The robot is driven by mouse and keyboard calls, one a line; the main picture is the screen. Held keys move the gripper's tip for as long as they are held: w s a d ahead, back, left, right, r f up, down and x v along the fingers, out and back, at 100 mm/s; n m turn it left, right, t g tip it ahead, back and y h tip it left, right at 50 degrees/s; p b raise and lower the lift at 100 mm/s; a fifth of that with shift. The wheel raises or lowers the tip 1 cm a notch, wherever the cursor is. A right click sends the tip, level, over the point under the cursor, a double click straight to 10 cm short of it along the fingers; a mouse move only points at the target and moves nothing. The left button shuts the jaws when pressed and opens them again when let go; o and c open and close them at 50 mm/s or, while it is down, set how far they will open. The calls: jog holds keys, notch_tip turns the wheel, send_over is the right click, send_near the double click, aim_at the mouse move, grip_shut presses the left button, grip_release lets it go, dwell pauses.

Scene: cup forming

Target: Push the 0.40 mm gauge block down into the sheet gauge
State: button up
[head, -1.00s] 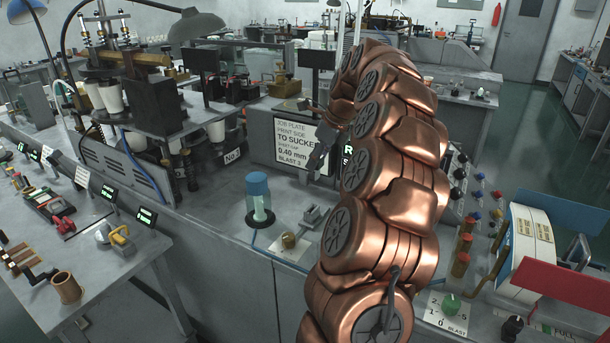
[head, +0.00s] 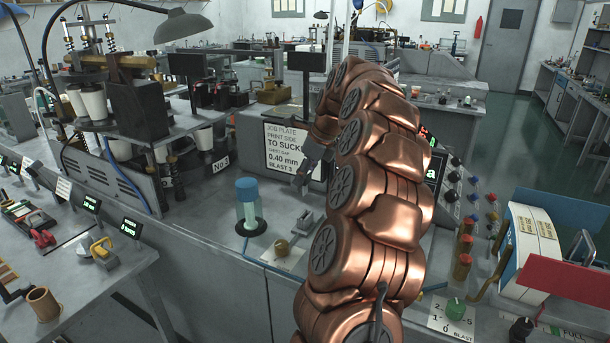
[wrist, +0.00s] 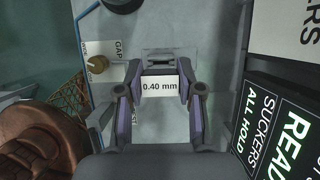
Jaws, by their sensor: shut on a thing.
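The 0.40 mm gauge block (wrist: 159,87) shows its white labelled face between my fingers in the wrist view. My gripper (wrist: 160,74) is shut on it, one purple-grey finger on each side. The grey sheet gauge (wrist: 160,57) lies just beyond the block; the fingers and block hide part of it. In the head view my gripper (head: 302,184) hangs above the small grey gauge on the bench, and my copper arm hides much of the area. I cannot tell whether the block touches the gauge.
The job plate sign (head: 285,150) stands behind. A lit status screen (wrist: 275,125) is close on the right in the wrist view.

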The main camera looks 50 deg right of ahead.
aim_at(306, 190)
jog(key=shift+f+b, duration=1.35)
jog(key=shift+f, duration=1.45)
jog(key=shift+f+b, duration=0.95)
jog(key=shift+f, duration=1.3)
jog(key=o, duration=1.2)
jog(key=shift+v, duration=6)
jog(key=shift+a, duration=0.15)
